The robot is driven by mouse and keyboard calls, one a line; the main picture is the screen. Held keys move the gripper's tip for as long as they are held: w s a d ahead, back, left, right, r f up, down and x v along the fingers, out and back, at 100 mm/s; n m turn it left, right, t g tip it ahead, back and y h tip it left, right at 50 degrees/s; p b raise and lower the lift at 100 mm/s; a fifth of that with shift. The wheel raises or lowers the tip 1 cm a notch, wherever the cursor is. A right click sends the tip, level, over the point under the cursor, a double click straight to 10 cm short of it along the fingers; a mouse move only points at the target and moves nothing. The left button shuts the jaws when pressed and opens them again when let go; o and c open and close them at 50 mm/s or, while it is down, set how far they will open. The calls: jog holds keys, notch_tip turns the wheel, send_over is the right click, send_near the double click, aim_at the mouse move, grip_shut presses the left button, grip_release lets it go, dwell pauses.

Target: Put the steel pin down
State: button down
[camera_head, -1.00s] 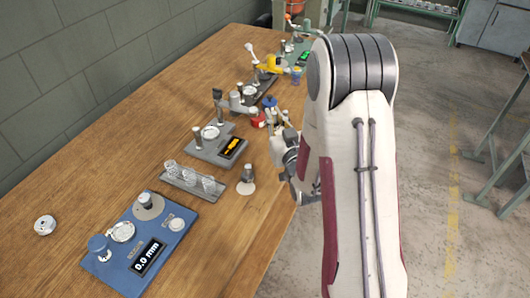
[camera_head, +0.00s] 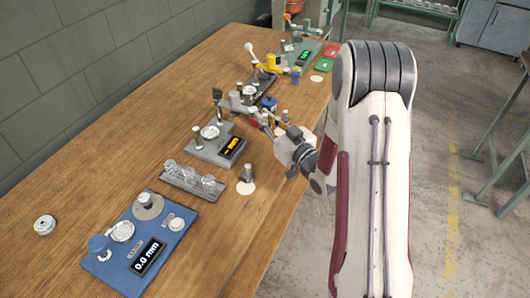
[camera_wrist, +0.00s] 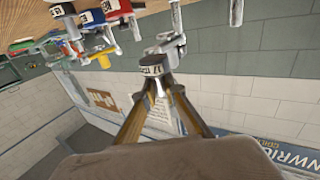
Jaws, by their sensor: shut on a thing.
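My gripper (camera_wrist: 156,90) points away from the wrist camera, its two fingers closed together on a short steel pin (camera_wrist: 155,67) with a dark labelled band. The pin is held clear, with wall behind it in the wrist view. In the head view my gripper (camera_head: 268,124) reaches left over the table's right part, beside the grey station with the yellow display (camera_head: 217,141). The pin is too small to tell apart there.
A blue gauge board (camera_head: 152,245) reading 0.0 mm lies at the front. A rack of clear jars (camera_head: 190,180) stands behind it. Bare wood (camera_head: 60,258) shows at front left.

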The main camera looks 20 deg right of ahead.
aim_at(280, 167)
jog(key=shift+f, duration=0.1)
jog(key=shift+f, duration=2.8)
jog(key=shift+f, duration=0.1)
jog(key=shift+f, duration=1.75)
jog(key=shift+f, duration=0.25)
jog(key=c, duration=2.1)
grip_release()
jog(key=shift+v, duration=3.9)
jog(key=shift+d+f, duration=0.15)
jog(key=shift+d, duration=0.05)
